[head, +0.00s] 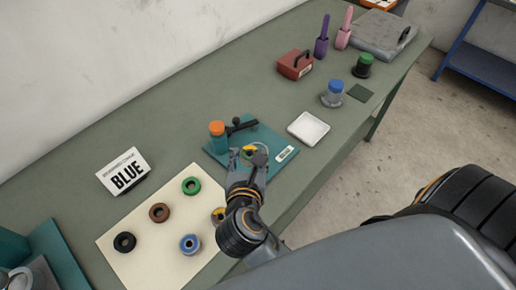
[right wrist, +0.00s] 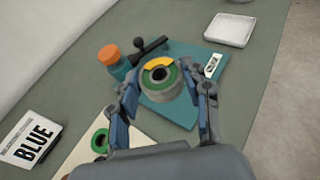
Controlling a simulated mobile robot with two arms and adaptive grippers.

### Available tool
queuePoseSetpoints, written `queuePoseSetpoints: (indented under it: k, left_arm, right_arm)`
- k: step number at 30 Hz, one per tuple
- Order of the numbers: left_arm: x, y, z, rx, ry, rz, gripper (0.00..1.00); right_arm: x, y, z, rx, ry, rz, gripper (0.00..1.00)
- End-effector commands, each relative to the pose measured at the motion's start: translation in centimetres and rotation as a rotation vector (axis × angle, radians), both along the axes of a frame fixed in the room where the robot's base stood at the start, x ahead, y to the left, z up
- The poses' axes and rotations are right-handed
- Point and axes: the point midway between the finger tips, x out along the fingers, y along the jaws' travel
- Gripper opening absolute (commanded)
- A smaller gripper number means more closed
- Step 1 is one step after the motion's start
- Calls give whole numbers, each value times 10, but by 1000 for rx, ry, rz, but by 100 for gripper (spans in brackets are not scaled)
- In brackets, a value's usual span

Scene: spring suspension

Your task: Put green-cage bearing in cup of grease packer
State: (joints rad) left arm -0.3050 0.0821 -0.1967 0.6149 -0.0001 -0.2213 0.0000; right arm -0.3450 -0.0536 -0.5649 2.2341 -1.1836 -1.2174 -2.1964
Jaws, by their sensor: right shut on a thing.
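The green-cage bearing (right wrist: 174,76), a grey ring with a green inner band and dark hole, is between the fingers of my right gripper (right wrist: 168,88). The gripper is shut on it, at the grease packer, a teal plate (right wrist: 180,113) with an orange-capped post and black lever. In the head view my right gripper (head: 252,160) covers most of the bearing and the cup. A yellow arc (right wrist: 156,63) shows at the bearing's far edge. I cannot tell whether the bearing is inside the cup or just above it. My left gripper is not in view.
A cream sheet (head: 150,262) holds several coloured rings, left of the packer. A "BLUE" sign (head: 124,171) stands behind it. A white tray (head: 308,128) lies right of the packer. A blue-capped pot (head: 333,94) and red box (head: 295,64) stand farther along the bench.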

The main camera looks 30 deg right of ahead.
Motion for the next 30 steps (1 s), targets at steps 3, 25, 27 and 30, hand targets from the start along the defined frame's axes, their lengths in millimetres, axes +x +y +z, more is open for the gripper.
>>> queuePoseSetpoints:
  k: [3,25,27,30]
  left_arm:
    - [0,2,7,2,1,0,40]
    - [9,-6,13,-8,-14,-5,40]
    - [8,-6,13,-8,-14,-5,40]
    - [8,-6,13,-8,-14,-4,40]
  right_arm:
    - [25,-19,-10,-6,-3,-1,9]
    - [75,-58,-105,-1,2,2,9]
    - [75,-58,-109,0,0,2,9]
    - [75,-58,-110,0,-1,2,9]
